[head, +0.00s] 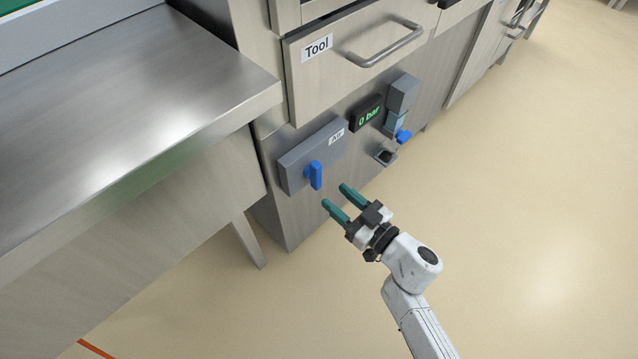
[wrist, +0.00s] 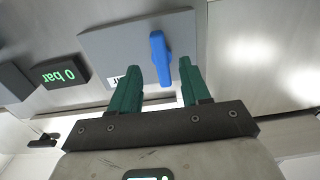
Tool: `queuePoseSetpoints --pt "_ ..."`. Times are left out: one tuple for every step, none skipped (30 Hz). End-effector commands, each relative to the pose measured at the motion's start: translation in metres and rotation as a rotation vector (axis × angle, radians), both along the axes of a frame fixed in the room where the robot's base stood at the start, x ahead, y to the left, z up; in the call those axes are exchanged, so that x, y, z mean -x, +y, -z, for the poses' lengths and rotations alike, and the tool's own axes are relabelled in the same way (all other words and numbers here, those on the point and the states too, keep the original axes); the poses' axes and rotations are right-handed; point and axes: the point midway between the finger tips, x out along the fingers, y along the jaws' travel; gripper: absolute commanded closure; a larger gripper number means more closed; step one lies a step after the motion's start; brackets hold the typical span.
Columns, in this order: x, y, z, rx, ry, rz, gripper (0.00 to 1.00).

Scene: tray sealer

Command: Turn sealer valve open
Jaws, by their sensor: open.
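The sealer valve is a blue lever handle (head: 315,175) on a grey box labelled "Air" (head: 296,166), low on the steel cabinet front. The handle hangs roughly vertical in the head view. My gripper (head: 335,196) has two green fingers, open and empty, just to the right of and below the handle, apart from it. In the wrist view the blue handle (wrist: 160,58) shows beyond and between the two fingertips (wrist: 160,65), on the grey box (wrist: 101,45). A display (head: 368,117) right of the box reads "0 bar"; it also shows in the wrist view (wrist: 59,72).
A drawer labelled "Tool" (head: 345,62) with a bar handle (head: 385,45) is above the box. A grey unit with a small blue part (head: 403,136) is right of the display. A steel table (head: 120,120) stands at left. The floor (head: 530,220) at right is clear.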

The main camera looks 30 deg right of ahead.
Motion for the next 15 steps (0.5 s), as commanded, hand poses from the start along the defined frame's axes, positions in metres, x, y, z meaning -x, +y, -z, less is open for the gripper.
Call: queuePoseSetpoints --pt "-0.010 0.003 0.002 -0.001 -0.003 -0.001 0.53" --pt "-0.016 0.005 0.002 0.000 -0.003 -0.001 0.53" --pt "-0.023 0.007 0.002 0.001 -0.003 0.000 0.53" --pt "-0.028 0.009 0.002 0.000 -0.002 0.000 0.53" --pt "-0.033 0.010 0.002 0.000 -0.003 0.000 0.53" --pt "-0.039 0.012 0.002 0.000 -0.002 -0.001 0.53" --pt "-0.043 0.014 0.002 0.002 -0.002 0.000 0.53" --pt "-0.047 0.015 0.002 0.001 -0.003 0.000 0.53" --pt "-0.051 0.017 0.002 0.001 -0.001 0.000 0.53" --pt "-0.054 0.018 0.002 0.000 -0.001 0.000 0.53" --pt "-0.057 0.018 0.001 -0.001 -0.002 0.000 0.53" --pt "-0.060 0.019 0.001 0.001 -0.001 0.000 0.53" --pt "-0.062 0.020 0.001 0.001 0.000 0.001 0.53" --pt "-0.063 0.020 0.001 0.001 0.000 0.001 0.53" --pt "-0.065 0.021 0.001 0.001 0.001 0.001 0.53"
